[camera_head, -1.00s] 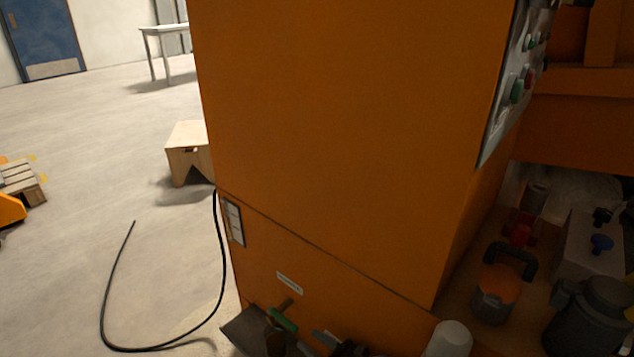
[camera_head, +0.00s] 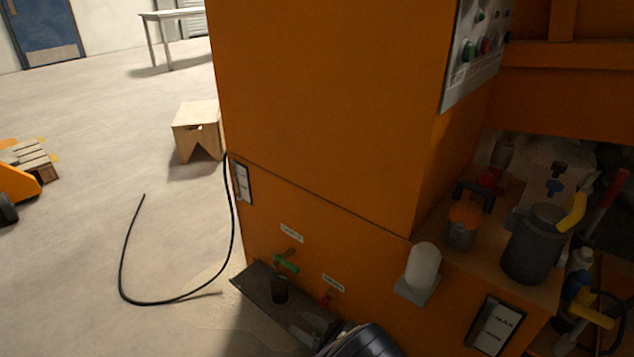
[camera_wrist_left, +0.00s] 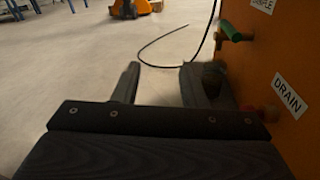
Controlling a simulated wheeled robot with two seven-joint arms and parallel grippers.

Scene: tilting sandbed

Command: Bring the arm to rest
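My left gripper shows in the left wrist view (camera_wrist_left: 160,78), its two dark fingers apart with only floor visible between them. In the head view, part of my dark ribbed left gripper body (camera_head: 362,342) shows at the bottom edge, low in front of the orange machine (camera_head: 320,110); its fingertips are hard to make out there. A dark cup (camera_head: 279,291) stands on a metal ledge (camera_head: 252,284) under a green-handled tap (camera_head: 287,264). In the wrist view the cup (camera_wrist_left: 214,78) shows just beyond the right finger; I cannot tell whether they touch. My right gripper is not in view.
A red-handled tap (camera_head: 326,301) sits beside the green one. A white cylinder (camera_head: 423,265) stands on a small bracket. A shelf at the right holds a dark jug (camera_head: 533,243) and other items. A black hose (camera_head: 168,302) lies on open floor at the left, near a wooden stool (camera_head: 197,130).

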